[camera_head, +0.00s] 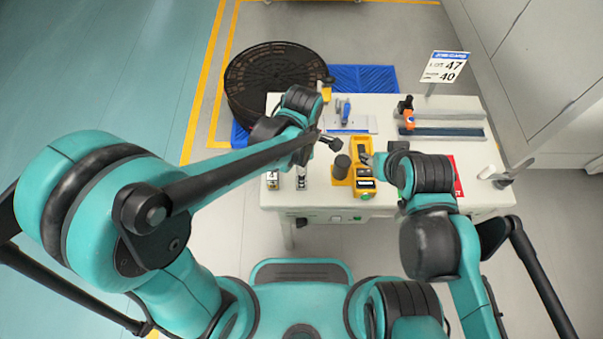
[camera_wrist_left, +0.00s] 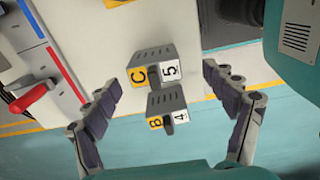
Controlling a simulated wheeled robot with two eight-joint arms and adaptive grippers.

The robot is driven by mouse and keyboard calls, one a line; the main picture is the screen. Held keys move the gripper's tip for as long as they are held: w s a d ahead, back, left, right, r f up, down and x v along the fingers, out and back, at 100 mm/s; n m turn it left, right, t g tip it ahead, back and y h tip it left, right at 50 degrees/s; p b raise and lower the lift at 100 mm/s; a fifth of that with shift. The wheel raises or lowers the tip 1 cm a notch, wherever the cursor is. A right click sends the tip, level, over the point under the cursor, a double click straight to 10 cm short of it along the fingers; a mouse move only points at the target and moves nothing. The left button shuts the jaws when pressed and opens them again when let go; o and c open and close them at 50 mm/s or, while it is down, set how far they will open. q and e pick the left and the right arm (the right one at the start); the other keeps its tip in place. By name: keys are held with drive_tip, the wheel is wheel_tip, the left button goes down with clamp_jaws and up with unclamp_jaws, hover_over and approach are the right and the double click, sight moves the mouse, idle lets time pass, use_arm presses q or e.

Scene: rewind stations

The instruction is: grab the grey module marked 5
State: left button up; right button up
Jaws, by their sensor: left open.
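The grey module marked 5 (camera_wrist_left: 153,53) stands on the table in the left wrist view, with a yellow C label beside the white 5. It also shows near the table's front left in the head view (camera_head: 302,182). A similar grey module marked 4 (camera_wrist_left: 166,104), with a yellow B, stands beside it, toward the table's left edge. My left gripper (camera_wrist_left: 162,78) is open and empty. Its fingers appear on either side of the modules in the picture, apart from both. My right gripper (camera_head: 376,160) is by the yellow device; its fingers are too small to read.
A yellow device (camera_head: 364,184) with a dark cylinder (camera_head: 341,167) beside it sits right of the modules. A blue tool (camera_head: 346,110), an orange bottle (camera_head: 409,119) and a sign (camera_head: 444,67) are farther back. A black reel (camera_head: 272,75) stands behind the table (camera_head: 325,202).

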use_arm(q)
drive_tip(key=f+b, duration=0.1)
drive_tip(key=f, duration=0.2)
drive_tip(key=w+f+b, duration=0.1)
drive_tip(key=f, duration=0.1)
drive_tip(key=shift+a+f+b, duration=0.1)
drive_tip(key=shift+f+b, duration=0.1)
drive_tip(key=shift+b, duration=0.1)
drive_tip(key=shift+s, duration=0.1)
drive_tip(key=shift+c, duration=1.1)
drive_tip(key=c, duration=1.1)
